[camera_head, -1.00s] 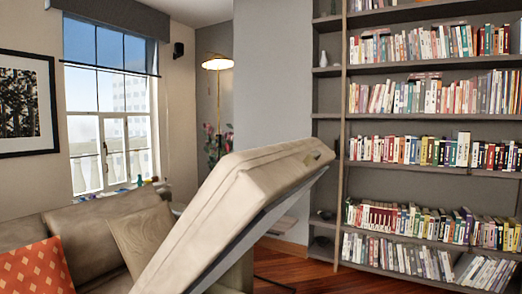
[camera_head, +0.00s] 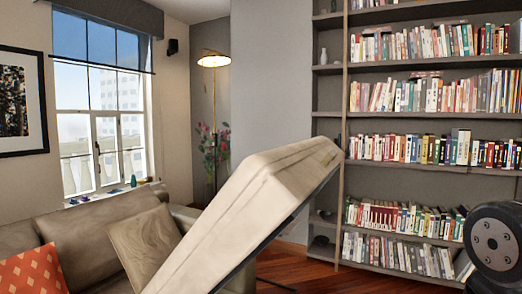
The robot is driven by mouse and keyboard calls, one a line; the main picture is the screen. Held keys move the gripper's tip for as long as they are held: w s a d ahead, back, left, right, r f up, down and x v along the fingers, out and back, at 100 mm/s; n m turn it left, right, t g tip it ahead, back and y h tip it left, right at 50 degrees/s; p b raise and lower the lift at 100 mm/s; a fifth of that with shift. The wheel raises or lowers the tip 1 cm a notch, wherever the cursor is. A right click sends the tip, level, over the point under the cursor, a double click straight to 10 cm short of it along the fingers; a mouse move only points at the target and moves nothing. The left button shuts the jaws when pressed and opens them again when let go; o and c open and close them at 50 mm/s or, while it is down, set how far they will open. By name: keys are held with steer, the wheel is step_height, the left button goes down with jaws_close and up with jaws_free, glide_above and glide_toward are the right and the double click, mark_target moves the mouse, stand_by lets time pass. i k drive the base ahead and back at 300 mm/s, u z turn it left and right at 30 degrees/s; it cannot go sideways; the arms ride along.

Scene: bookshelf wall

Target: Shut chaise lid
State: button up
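The chaise lid (camera_head: 262,205) is a long beige cushioned panel, tilted up steeply. It rises from the bottom middle of the view toward the upper right, its raised end in front of the bookshelf's left edge. Its dark underside faces the lower right. The lower end and hinge are out of frame. A dark round joint of my arm (camera_head: 495,246) shows at the right edge, apart from the lid. My gripper is not in view.
A sofa (camera_head: 80,228) with a tan pillow (camera_head: 146,243) and an orange patterned pillow (camera_head: 33,274) is at the left. A tall bookshelf (camera_head: 343,110) fills the right. Wooden floor (camera_head: 290,268) shows below the lid's right side. A floor lamp (camera_head: 214,62) stands behind.

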mark_target(283, 195)
steer(key=u, duration=0.4)
steer(key=k, duration=0.45)
steer(key=u, duration=0.9)
steer(key=i, duration=0.95)
steer(key=z, duration=0.5)
